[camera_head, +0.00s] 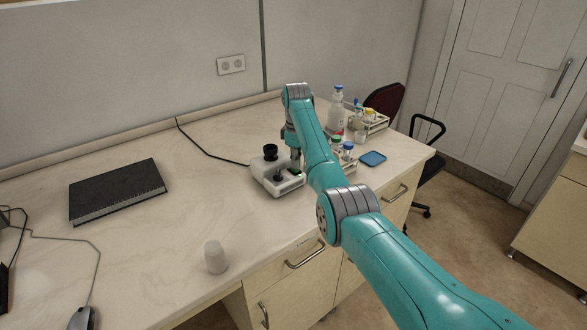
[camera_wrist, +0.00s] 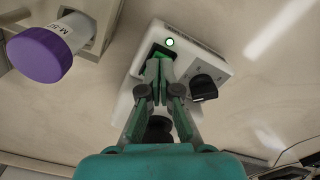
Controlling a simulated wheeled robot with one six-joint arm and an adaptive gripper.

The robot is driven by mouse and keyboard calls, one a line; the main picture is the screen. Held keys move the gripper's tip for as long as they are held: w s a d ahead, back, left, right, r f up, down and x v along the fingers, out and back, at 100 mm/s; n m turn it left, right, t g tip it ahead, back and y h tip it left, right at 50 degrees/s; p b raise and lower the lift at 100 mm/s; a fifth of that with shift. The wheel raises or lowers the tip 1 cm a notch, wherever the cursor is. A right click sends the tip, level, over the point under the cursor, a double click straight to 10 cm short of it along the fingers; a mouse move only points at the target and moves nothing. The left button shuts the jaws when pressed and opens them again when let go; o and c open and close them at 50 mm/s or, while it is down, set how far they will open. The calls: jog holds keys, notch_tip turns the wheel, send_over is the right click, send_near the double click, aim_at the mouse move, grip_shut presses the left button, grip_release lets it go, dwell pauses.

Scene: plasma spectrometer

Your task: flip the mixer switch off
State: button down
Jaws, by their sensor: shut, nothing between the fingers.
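The mixer is a small white box (camera_head: 268,183) with a black cup-shaped top (camera_head: 270,152), standing on the bench in the head view. The wrist view shows its white casing (camera_wrist: 195,48), a black knob (camera_wrist: 203,88) and a round green-lit spot (camera_wrist: 169,43). A dark switch recess (camera_wrist: 149,51) is beside that spot, mostly covered by my fingers, so the switch position cannot be told. My gripper (camera_wrist: 160,65) is shut and empty, fingertips right at the recess. Contact cannot be told. In the head view my arm partly hides the mixer's right side.
A purple-capped tube (camera_wrist: 40,54) stands in a rack close left in the wrist view. A bottle (camera_head: 336,112), a rack of vials (camera_head: 376,124) and a blue tray (camera_head: 372,158) are to the right. A white cup (camera_head: 215,257) and black notebook (camera_head: 117,190) are left, with clear bench between.

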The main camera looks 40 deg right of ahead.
jog(key=shift+f, duration=0.55)
dwell(0.4)
jog(key=shift+r, duration=3.55)
